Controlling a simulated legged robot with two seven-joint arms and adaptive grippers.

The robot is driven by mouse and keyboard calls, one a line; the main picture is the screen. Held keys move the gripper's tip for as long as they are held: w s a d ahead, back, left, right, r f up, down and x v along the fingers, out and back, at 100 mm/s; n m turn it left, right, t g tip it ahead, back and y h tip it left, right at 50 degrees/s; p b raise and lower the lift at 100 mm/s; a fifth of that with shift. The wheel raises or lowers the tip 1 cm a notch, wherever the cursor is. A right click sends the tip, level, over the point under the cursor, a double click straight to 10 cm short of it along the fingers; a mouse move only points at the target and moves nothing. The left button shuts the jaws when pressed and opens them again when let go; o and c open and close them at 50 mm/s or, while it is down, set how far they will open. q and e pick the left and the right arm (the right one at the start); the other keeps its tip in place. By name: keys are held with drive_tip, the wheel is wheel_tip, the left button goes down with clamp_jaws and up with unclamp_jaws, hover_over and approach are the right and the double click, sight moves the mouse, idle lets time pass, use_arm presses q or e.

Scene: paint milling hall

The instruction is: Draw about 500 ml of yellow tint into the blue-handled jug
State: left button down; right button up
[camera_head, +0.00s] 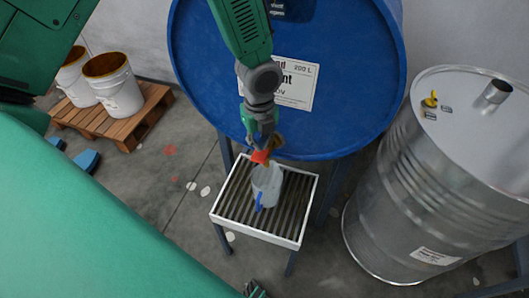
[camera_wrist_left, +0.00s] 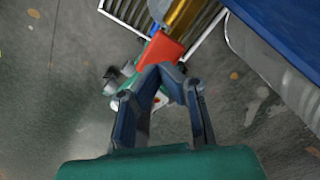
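The clear jug (camera_head: 270,184) with its blue handle (camera_head: 258,203) stands on the slatted tray stand under the tap; its handle points to the front. I cannot make out liquid in it. The brass tap (camera_head: 277,142) is on the blue drum and has a red lever (camera_head: 261,157). My left gripper (camera_head: 262,144) is at the lever. In the left wrist view its fingertips (camera_wrist_left: 161,70) are together against the near end of the red lever (camera_wrist_left: 160,51); whether they pinch it is hidden. A small dark part at the bottom edge (camera_head: 255,290) may be my right gripper.
The blue drum (camera_head: 345,125) lies behind the slatted stand (camera_head: 299,212), its label partly covered by my left arm. A steel drum (camera_head: 400,200) stands close on the right. Two white buckets (camera_head: 118,97) sit on a wooden pallet (camera_head: 124,126) at left.

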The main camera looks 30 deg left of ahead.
sight(260, 153)
use_arm(q)
drive_tip(key=shift+f, duration=0.1)
drive_tip(key=shift+f+b, duration=1.4)
drive_tip(key=shift+f, duration=1.15)
drive_tip(key=shift+r, duration=0.1)
idle(4.2)
wheel_tip(260, 153, up, 7)
drive_tip(key=p, duration=0.7)
drive_tip(key=shift+r, duration=0.1)
drive_tip(key=shift+f, duration=0.2)
